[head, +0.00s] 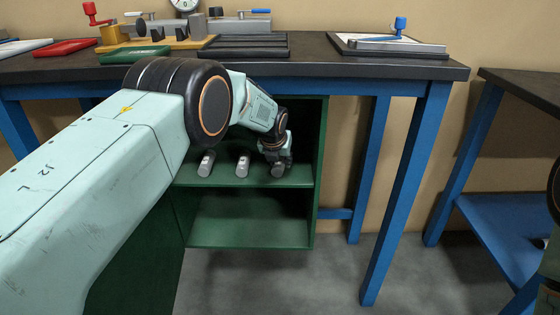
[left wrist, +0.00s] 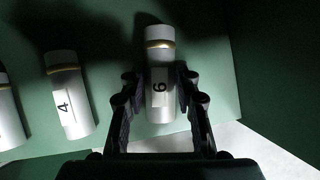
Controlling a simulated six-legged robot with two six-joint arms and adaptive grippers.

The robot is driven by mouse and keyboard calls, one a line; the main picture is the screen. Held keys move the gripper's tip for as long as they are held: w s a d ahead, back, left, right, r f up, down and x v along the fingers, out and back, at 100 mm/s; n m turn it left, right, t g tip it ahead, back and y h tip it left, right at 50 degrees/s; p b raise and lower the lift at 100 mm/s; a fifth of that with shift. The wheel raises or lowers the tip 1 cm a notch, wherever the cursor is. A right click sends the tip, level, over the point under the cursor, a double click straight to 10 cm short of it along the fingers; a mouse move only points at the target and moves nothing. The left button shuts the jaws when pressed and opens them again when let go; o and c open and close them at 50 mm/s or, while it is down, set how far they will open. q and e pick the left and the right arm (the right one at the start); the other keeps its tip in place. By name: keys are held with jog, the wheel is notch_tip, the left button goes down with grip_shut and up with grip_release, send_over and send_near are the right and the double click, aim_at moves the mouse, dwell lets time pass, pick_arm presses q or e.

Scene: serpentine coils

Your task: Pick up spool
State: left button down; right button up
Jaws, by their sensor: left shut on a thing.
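The spool (left wrist: 160,62) is a silver cylinder with a gold band near one end and a white label that looks like a 6. In the head view this spool (head: 278,171) is at the right end of a row on the green cabinet shelf (head: 225,182), partly hidden by my gripper. My left gripper (left wrist: 157,82) is shut on it, one finger on each side. In the head view my left gripper (head: 277,160) reaches into the cabinet at the shelf. My right gripper is not in view.
Two similar cylinders, a middle one (head: 242,166) and a left one (head: 206,164), lie on the shelf to the left. The cabinet's right wall (head: 320,150) is close to my gripper. The dark workbench top (head: 380,66) is above, with tools and trays on it.

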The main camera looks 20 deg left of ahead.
pick_arm(q)
notch_tip(320, 180, up, 3)
jog(key=shift+r+p, duration=0.15)
jog(key=shift+p, duration=0.75)
jog(key=shift+s+a+r, duration=0.15)
jog(key=shift+r, duration=0.05)
jog(key=s+a+p, duration=0.1)
jog(key=s, duration=0.1)
jog(key=s+a+p, duration=0.1)
jog(key=s+a, duration=0.1)
jog(key=s, duration=0.1)
jog(key=s+a+p, duration=0.1)
jog(key=s+a, duration=0.1)
jog(key=shift+s, duration=0.2)
jog(key=shift+s+a+f, duration=0.15)
jog(key=shift+s+a, duration=0.05)
jog(key=s+a+b, duration=0.4)
jog(key=s+b, duration=0.2)
jog(key=shift+s+a+b, duration=0.25)
jog(key=shift+s+b, duration=0.05)
jog(key=shift+b, duration=0.05)
jog(key=shift+s+f, duration=0.15)
